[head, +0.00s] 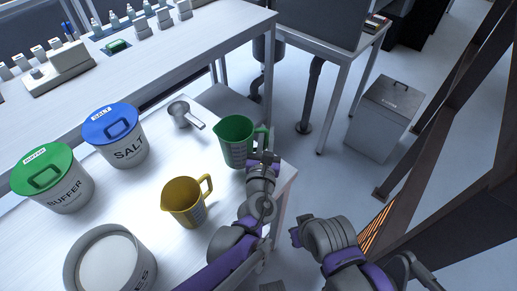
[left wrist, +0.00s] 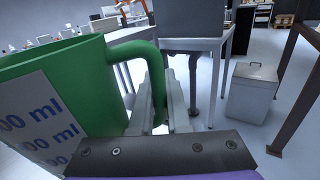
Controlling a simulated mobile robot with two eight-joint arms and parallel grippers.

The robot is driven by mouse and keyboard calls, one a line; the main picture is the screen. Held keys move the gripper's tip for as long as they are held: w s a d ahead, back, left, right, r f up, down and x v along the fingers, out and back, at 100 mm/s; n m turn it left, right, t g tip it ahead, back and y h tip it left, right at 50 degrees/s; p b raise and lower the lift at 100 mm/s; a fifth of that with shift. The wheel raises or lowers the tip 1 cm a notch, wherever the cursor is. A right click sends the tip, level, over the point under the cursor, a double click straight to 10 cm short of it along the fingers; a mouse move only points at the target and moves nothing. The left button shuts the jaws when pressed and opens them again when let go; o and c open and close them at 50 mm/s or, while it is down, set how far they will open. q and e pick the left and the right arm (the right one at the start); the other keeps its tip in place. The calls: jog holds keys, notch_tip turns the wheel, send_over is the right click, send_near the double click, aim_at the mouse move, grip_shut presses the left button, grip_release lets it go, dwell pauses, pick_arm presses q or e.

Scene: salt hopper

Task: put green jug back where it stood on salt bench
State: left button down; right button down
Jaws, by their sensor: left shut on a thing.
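The green jug (head: 236,143) is at the right end of the white salt bench (head: 150,190), upright, with its handle on the right. I cannot tell whether its base touches the bench top. My left gripper (head: 263,160) is shut on the jug's handle. In the left wrist view the jug (left wrist: 60,100) fills the left side, with ml markings on its wall, and its handle runs down between the fingers of the gripper (left wrist: 160,115).
A yellow jug (head: 184,202) stands in front of the green one. A metal scoop (head: 182,113) lies behind it. A blue-lidded SALT tub (head: 116,138), a green-lidded BUFFER tub (head: 52,183) and an open white tub (head: 108,262) stand left. A lidded grey bin (head: 382,115) stands on the floor.

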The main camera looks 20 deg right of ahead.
pick_arm(q)
jog(key=shift+f+b, duration=0.6)
jog(key=shift+f, duration=1.95)
jog(key=shift+f, duration=0.1)
jog(key=c, duration=1.3)
grip_release()
jog(key=shift+f, duration=0.1)
jog(key=o, duration=0.4)
jog(key=shift+r, duration=0.3)
jog(key=v, duration=1.2)
jog(key=shift+f, duration=0.1)
